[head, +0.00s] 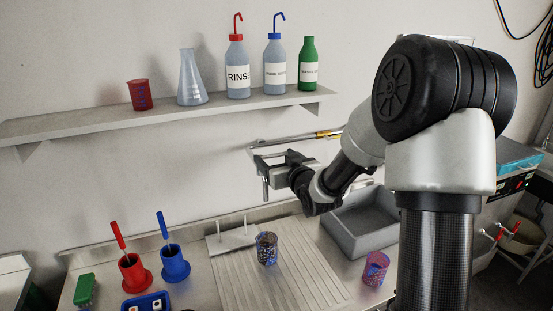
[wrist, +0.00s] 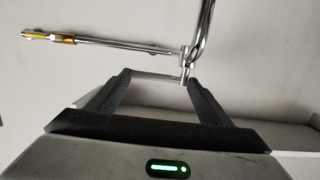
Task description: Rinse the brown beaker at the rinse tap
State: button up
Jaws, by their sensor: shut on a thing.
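A dark brown, blue-speckled beaker (head: 266,248) stands upright on the ribbed drainboard (head: 292,262) in the head view. The tap (head: 328,134) is a thin wall pipe with a yellow section; it also shows in the wrist view (wrist: 110,45), with a curved metal spout. My gripper (head: 264,167) is up at the tap's left end, well above the beaker and apart from it. In the wrist view its fingers (wrist: 158,77) are around a thin metal bar at the tap's end. Which part of the tap this bar is, I cannot tell for sure.
A grey basin (head: 360,222) lies right of the drainboard, with a red-purple beaker (head: 375,268) in front. A white peg rack (head: 232,238) stands behind the brown beaker. Red (head: 133,273) and blue (head: 175,263) holders stand left. The wall shelf (head: 210,112) carries bottles, a flask and a red beaker.

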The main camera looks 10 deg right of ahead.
jog(key=shift+s+a+m+h+b, duration=0.2)
jog(key=shift+m+h+b, duration=0.5)
jog(key=shift+b, duration=0.6)
jog(key=shift+s+a+m+h+b, duration=0.2)
jog(key=shift+m+h+b, duration=0.3)
jog(key=shift+h+b, duration=0.6)
jog(key=shift+b, duration=0.35)
jog(key=shift+s+r+m+h, duration=0.15)
jog(key=shift+m+h, duration=0.35)
jog(key=shift+h, duration=0.1)
jog(key=shift+s+a+m+h, duration=0.1)
jog(key=shift+a+m+h, duration=0.3)
jog(key=shift+h, duration=0.1)
jog(key=shift+s+m+h+p, duration=0.2)
jog(key=shift+m+h+p, duration=0.35)
jog(key=shift+h, duration=0.35)
jog(key=shift+d+b, duration=0.1)
jog(key=shift+b, duration=0.35)
